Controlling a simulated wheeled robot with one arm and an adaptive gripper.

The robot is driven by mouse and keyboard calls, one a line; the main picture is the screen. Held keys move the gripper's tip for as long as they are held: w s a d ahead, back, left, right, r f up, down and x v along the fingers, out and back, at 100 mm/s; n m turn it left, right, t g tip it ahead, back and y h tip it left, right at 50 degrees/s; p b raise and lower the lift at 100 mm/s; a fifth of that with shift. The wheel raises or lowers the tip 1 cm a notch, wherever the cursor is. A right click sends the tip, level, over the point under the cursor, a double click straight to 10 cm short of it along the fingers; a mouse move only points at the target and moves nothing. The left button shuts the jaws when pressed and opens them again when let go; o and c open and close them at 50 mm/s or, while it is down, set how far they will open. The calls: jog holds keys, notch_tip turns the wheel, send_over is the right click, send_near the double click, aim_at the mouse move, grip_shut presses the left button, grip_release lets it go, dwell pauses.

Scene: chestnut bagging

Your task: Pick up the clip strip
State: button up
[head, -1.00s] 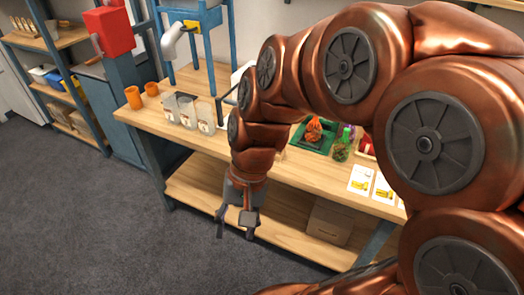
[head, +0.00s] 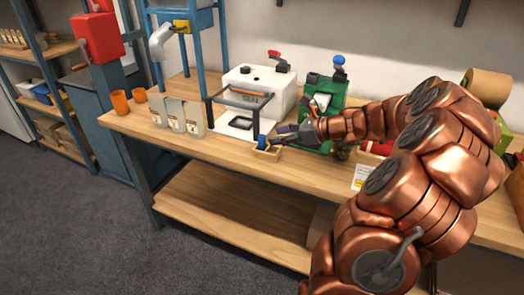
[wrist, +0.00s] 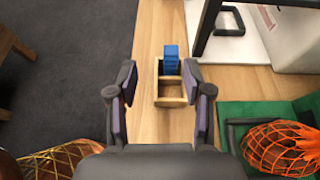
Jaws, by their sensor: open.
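The clip strip, a small blue ridged piece (wrist: 171,57), stands in a small wooden holder (wrist: 170,102) in the wrist view. In the head view the blue piece (head: 263,141) shows at the left end of the holder (head: 268,154), near the front edge of the bench. My gripper (wrist: 159,72) is open, with one finger on each side of the view and the holder between and beyond them. In the head view my gripper (head: 284,137) is just right of the blue piece, and nothing is held.
A white sealer (head: 262,85) stands behind the holder. A green machine (head: 322,95) stands to the right; an orange net bag (wrist: 280,148) lies on its base in the wrist view. Clear pouches (head: 178,114) and orange cups (head: 121,102) stand to the left.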

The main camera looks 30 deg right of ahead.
aim_at(264, 136)
jog(key=shift+w+d+f, duration=0.1)
jog(key=shift+d+f, duration=0.05)
jog(key=shift+d, duration=0.3)
jog(key=shift+w+a+f, duration=0.1)
jog(key=shift+w+f, duration=0.05)
jog(key=shift+w, duration=0.1)
jog(key=shift+d+x, duration=0.1)
jog(key=shift+x, duration=1.65)
jog(key=shift+d+x, duration=0.15)
jog(key=shift+x, duration=1.6)
jog(key=shift+w, duration=0.1)
grip_shut()
